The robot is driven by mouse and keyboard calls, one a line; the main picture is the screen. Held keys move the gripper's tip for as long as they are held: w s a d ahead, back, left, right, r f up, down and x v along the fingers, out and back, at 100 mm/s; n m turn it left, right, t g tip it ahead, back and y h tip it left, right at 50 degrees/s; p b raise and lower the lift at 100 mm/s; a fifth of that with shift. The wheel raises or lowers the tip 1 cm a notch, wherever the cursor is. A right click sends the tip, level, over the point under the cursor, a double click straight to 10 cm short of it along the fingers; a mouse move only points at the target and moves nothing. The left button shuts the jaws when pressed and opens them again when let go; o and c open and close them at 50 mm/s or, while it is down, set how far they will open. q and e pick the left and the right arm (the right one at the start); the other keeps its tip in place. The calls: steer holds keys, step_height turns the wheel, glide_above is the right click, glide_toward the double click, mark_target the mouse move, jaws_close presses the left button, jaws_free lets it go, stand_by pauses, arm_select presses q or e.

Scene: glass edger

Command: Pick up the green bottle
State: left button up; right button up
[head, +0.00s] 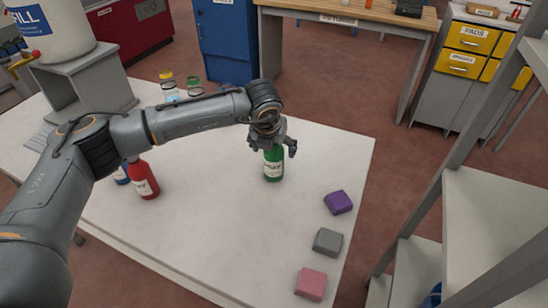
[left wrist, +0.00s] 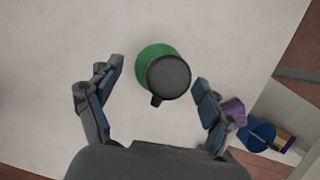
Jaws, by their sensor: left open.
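The green bottle (head: 273,165) stands upright on the white table (head: 215,235), with a pale label on its front. My left gripper (head: 272,146) is over the bottle's upper part, which it hides in the head view. In the left wrist view the bottle's dark cap (left wrist: 169,77) and green body (left wrist: 148,56) show from above. They lie between and slightly ahead of the open fingers of the left gripper (left wrist: 157,90), with a gap on both sides. My right gripper is not in view.
Purple (head: 338,202), grey (head: 327,242) and pink (head: 311,283) blocks lie along the right side. Shelving (head: 480,215) stands at the right.

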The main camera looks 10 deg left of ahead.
arm_select(q)
steer(key=shift+p+x, duration=0.45)
steer(key=shift+x, duration=1.4)
steer(key=shift+a, duration=0.15)
steer(key=c, duration=1.4)
steer(key=shift+r, duration=0.1)
steer(key=shift+c, duration=1)
steer(key=shift+r, duration=0.1)
